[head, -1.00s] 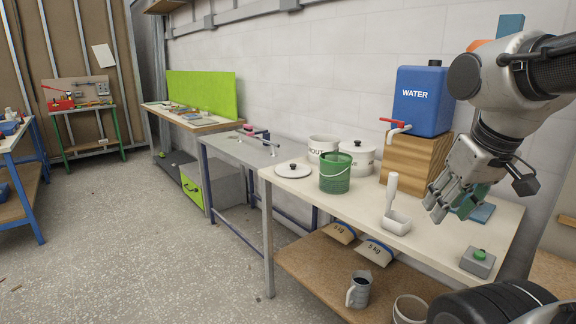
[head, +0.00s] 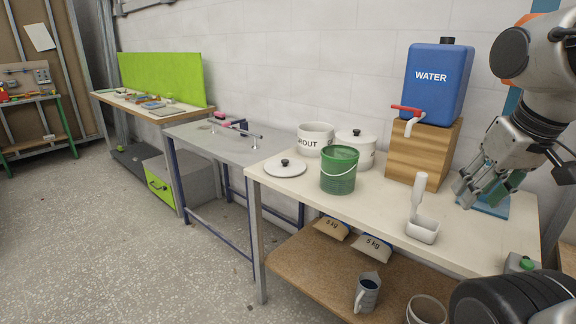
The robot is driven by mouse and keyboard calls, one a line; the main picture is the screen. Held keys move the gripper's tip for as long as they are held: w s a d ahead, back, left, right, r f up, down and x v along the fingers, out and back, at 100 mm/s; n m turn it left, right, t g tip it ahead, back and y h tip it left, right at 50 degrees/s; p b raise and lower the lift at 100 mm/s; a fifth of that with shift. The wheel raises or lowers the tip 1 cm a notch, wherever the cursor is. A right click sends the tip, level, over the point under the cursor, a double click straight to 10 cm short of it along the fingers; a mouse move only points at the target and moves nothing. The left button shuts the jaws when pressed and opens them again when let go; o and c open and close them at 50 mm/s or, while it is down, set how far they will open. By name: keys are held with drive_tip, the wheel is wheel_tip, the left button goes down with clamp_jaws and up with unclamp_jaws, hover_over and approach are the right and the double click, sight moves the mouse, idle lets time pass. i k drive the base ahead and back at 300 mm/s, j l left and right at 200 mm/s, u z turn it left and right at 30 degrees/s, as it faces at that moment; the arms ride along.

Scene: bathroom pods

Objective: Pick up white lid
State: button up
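The white lid (head: 285,170) is a flat round disc with a dark knob. It lies flat at the left end of the cream worktop, knob up. My gripper (head: 474,198) hangs over the right part of the same worktop, above a blue-teal flat item (head: 492,207). It is far to the right of the lid, with the bucket and scoop between them. Its fingers look spread, and I see nothing held between them.
A green bucket (head: 338,172) stands right of the lid. Behind are the white grout pot (head: 315,139) and a lidded white pot (head: 357,150). A white scoop (head: 421,215), a blue water container (head: 437,80) on a wooden block (head: 423,152) and a green-button box (head: 519,263) are further right.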

sight(282, 167)
drive_tip(key=i+j+z, duration=0.2)
drive_tip(key=i+j, duration=0.2)
drive_tip(key=j, duration=0.2)
drive_tip(key=i+j+z, duration=0.15)
drive_tip(key=j, duration=0.2)
drive_tip(key=i+j+z, duration=0.1)
drive_tip(key=j, duration=0.25)
drive_tip(key=i+j+z, duration=0.1)
drive_tip(key=i+j, duration=0.15)
drive_tip(key=i+j+z, duration=0.1)
drive_tip(key=j, duration=0.4)
drive_tip(key=i+j+z, duration=0.15)
drive_tip(key=j, duration=0.2)
drive_tip(key=i+j+z, duration=0.1)
drive_tip(key=j, duration=0.3)
drive_tip(key=i, duration=0.05)
